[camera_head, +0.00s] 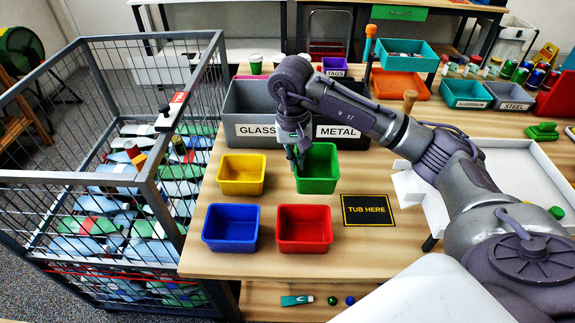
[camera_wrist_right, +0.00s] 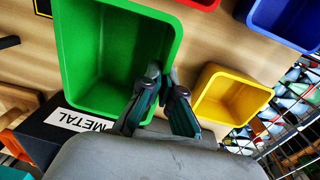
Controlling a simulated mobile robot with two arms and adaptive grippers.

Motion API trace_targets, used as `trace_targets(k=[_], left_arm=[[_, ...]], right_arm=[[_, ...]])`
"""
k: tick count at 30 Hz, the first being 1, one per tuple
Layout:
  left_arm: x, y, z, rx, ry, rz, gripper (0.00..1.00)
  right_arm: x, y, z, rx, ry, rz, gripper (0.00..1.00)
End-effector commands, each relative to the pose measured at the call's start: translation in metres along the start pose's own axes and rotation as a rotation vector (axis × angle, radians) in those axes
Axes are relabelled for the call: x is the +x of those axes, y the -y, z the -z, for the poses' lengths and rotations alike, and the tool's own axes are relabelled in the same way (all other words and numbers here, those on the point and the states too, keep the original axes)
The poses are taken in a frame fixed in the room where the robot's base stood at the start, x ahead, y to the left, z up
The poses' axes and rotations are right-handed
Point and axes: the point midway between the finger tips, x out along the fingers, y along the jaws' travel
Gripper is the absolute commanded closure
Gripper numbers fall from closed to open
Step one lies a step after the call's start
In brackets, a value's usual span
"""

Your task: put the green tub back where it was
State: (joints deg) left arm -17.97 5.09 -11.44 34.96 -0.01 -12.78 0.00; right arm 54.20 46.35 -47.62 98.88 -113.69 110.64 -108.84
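The green tub (camera_head: 318,181) is to the right of the yellow tub (camera_head: 241,175) and behind the red tub (camera_head: 305,230). It is empty and looks slightly tilted; I cannot tell whether it touches the table. My right gripper (camera_head: 294,160) is at its left wall, pointing down. In the right wrist view, the fingers (camera_wrist_right: 166,88) are close together on either side of the green tub's wall (camera_wrist_right: 82,50), one inside and one outside. They look shut on it. The black "TUB HERE" mat (camera_head: 367,210) is bare. My left gripper is not in view.
The blue tub (camera_head: 231,228) stands at the front left. The grey GLASS bin (camera_head: 255,130) and black METAL bin (camera_head: 338,132) stand close behind. A wire cage (camera_head: 115,170) is left of the table, a white tray (camera_head: 500,160) to the right.

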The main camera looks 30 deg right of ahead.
Motion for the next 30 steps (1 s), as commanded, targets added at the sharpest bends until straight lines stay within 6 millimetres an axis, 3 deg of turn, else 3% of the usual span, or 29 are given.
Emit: trace_targets(k=[5,14,20,30], left_arm=[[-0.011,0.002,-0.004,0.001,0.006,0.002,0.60],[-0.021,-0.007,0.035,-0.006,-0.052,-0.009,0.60],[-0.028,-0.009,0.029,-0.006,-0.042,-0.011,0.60],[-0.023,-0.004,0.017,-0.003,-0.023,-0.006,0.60]], right_arm=[[0.018,0.022,0.027,0.002,0.004,0.000,1.00],[0.043,0.030,0.036,-0.001,0.006,-0.004,1.00],[0.065,0.032,0.037,-0.001,0.002,-0.002,1.00],[0.070,0.032,0.038,-0.001,0.000,-0.001,1.00]])
